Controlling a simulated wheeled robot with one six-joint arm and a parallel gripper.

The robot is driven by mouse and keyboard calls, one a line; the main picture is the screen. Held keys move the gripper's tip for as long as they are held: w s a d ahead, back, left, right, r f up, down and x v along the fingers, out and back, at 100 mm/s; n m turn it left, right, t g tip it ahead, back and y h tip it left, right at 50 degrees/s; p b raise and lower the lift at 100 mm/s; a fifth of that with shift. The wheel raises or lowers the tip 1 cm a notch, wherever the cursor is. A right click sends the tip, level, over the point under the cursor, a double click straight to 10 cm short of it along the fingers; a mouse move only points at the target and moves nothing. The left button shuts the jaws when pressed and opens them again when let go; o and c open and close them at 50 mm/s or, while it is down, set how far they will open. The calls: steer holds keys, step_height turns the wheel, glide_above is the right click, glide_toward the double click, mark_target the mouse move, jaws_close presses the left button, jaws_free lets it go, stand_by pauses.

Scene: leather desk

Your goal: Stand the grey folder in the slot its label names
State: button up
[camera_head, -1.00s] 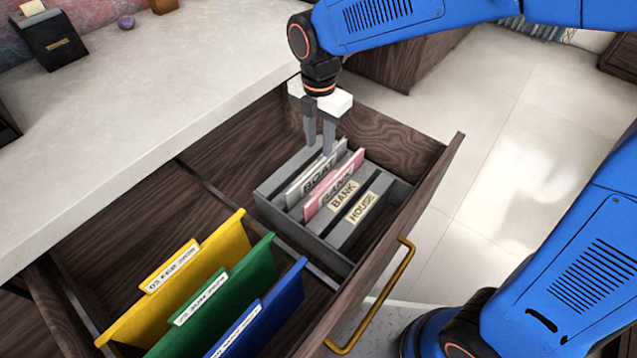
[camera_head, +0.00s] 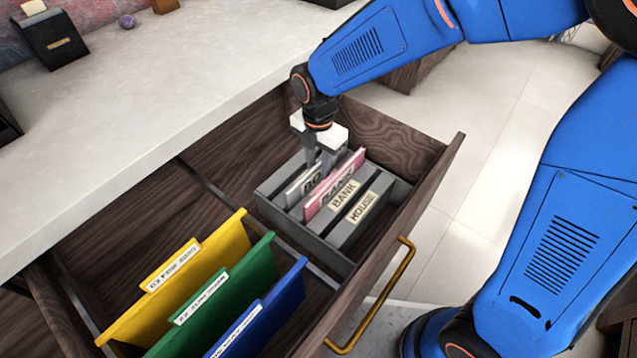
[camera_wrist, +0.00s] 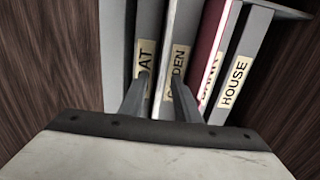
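The grey folder (camera_head: 298,188) is a thin light-grey panel standing in the left part of the grey slotted holder (camera_head: 264,200) in the drawer. In the wrist view, the fingertips (camera_wrist: 161,100) are on either side of a light-grey upright, near labels ending "AT" and "DEN". I cannot tell whether they touch the folder. Slot labels reading BANK (camera_head: 344,194) and HOUSE (camera_head: 363,207) are clear.
A pink folder (camera_head: 347,172) stands just right of the grey one. Yellow (camera_head: 222,262), green (camera_head: 246,284) and blue (camera_head: 288,296) folders hang in the drawer's front-left section.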

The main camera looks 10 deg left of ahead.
jaws_close()
stand_by(1.4)
